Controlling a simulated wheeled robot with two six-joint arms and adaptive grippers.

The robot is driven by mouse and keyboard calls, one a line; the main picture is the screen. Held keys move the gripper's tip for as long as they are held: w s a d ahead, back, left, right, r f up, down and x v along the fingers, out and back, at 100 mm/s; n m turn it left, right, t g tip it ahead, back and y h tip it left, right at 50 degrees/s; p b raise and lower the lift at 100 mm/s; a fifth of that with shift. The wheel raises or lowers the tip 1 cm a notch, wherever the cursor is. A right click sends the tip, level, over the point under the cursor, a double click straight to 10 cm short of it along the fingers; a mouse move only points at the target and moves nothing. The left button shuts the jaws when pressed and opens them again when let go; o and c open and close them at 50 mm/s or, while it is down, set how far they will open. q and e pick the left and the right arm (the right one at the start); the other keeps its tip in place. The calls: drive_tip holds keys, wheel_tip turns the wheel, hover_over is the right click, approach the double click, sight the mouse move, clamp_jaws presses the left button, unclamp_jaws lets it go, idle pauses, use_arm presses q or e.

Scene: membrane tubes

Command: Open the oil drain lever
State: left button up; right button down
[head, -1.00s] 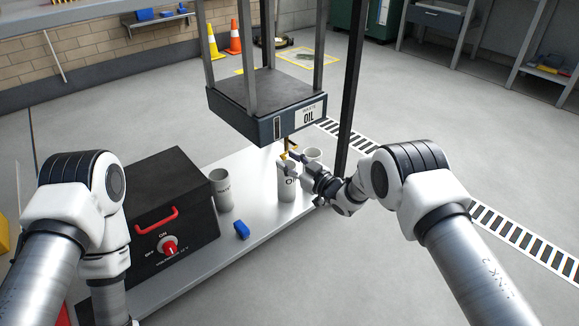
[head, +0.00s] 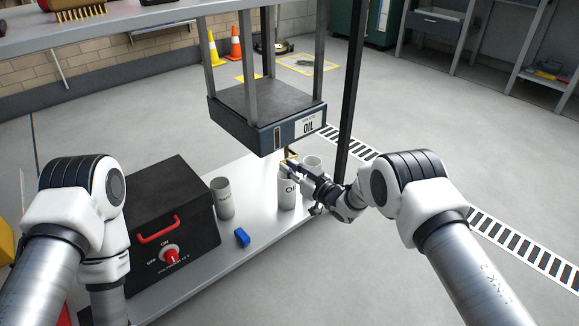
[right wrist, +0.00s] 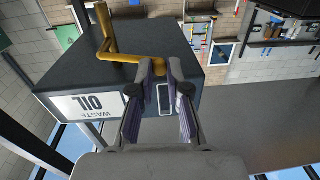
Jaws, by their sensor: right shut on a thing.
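The brass-yellow oil drain lever (right wrist: 118,56) sticks out from beneath the dark waste oil tank (head: 245,108), with its bent pipe beside it. In the head view the lever (head: 290,154) is small and partly hidden by my gripper. My right gripper (right wrist: 160,68) is shut on the lever's end, with one finger on each side of it. My left gripper is out of view; only the left arm shows.
A dark post (head: 350,95) stands close to my right gripper.

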sight(294, 138)
drive_tip(key=r+m+p, duration=0.1)
drive_tip(key=m, duration=0.2)
drive_tip(key=w+d+r+m+p, duration=0.1)
drive_tip(key=r+m+p, duration=0.1)
drive_tip(key=m, duration=0.1)
drive_tip(key=d+r+m+p, duration=0.1)
drive_tip(key=m, duration=0.3)
drive_tip(key=shift+w+d+r+t, duration=0.25)
drive_tip(key=shift+w+t, duration=0.05)
drive_tip(key=shift+w, duration=0.1)
drive_tip(key=shift+w+d+r+m, duration=0.1)
drive_tip(key=shift+w+d+m, duration=0.15)
drive_tip(key=shift+m, duration=0.55)
drive_tip(key=shift+w+d+r+m, duration=0.1)
drive_tip(key=shift+w+d+m, duration=0.2)
drive_tip(key=shift+m, duration=0.5)
drive_tip(key=shift+w+d+r+m, duration=0.1)
drive_tip(key=shift+d+m, duration=0.25)
drive_tip(key=shift+m, duration=0.45)
drive_tip(key=c, duration=1.1)
unclamp_jaws()
drive_tip(key=shift+c, duration=0.2)
drive_tip(key=v, duration=1.2)
